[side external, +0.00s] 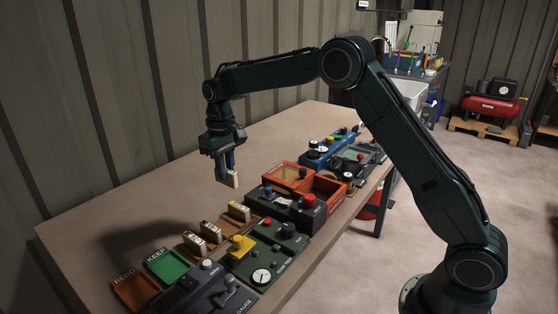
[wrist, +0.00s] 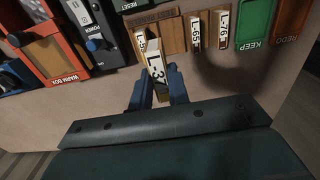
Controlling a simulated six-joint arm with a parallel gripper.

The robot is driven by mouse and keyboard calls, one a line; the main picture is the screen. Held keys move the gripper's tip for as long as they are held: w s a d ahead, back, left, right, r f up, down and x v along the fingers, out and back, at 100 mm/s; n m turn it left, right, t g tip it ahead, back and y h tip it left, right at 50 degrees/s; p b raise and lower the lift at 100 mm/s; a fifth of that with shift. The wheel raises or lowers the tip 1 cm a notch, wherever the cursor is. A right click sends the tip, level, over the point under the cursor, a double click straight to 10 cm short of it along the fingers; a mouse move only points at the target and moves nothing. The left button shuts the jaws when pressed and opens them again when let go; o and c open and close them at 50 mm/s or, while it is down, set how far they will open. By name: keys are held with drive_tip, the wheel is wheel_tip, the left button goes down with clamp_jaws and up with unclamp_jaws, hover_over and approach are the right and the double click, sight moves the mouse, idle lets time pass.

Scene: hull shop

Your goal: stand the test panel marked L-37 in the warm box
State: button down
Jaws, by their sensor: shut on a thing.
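My gripper (side external: 228,168) is shut on a pale panel (side external: 233,180), held above the bench. In the wrist view the held panel (wrist: 157,75) is marked L-37 and sits between the blue fingers (wrist: 157,92). The warm box (wrist: 62,79) is orange with a tan surface inside its frame, at the left of the wrist view. In the side view the orange box (side external: 325,190) lies to the right of my gripper, with one tan-topped part and one open-looking part.
A wooden rack holds panels marked L-65 (wrist: 195,33) and L-67 (wrist: 222,28), plus one partly hidden. A green KEEP tray (side external: 167,266) and an orange REDO tray (side external: 136,292) lie at the front left. Control boxes with knobs (side external: 268,254) line the bench edge. The bench behind is clear.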

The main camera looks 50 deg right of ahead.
drive_tip(key=s+d+g, duration=0.1)
drive_tip(key=s+d, duration=0.6)
drive_tip(key=d, duration=0.5)
drive_tip(key=s+d+g, duration=0.1)
drive_tip(key=s+d, duration=0.6)
drive_tip(key=d, duration=0.5)
drive_tip(key=shift+w+a+f, duration=0.1)
drive_tip(key=shift+f, duration=2.5)
drive_tip(key=shift+f, duration=0.15)
drive_tip(key=shift+f, duration=3.05)
drive_tip(key=shift+f, duration=0.5)
drive_tip(key=c, duration=1.3)
unclamp_jaws()
drive_tip(key=shift+o, duration=0.2)
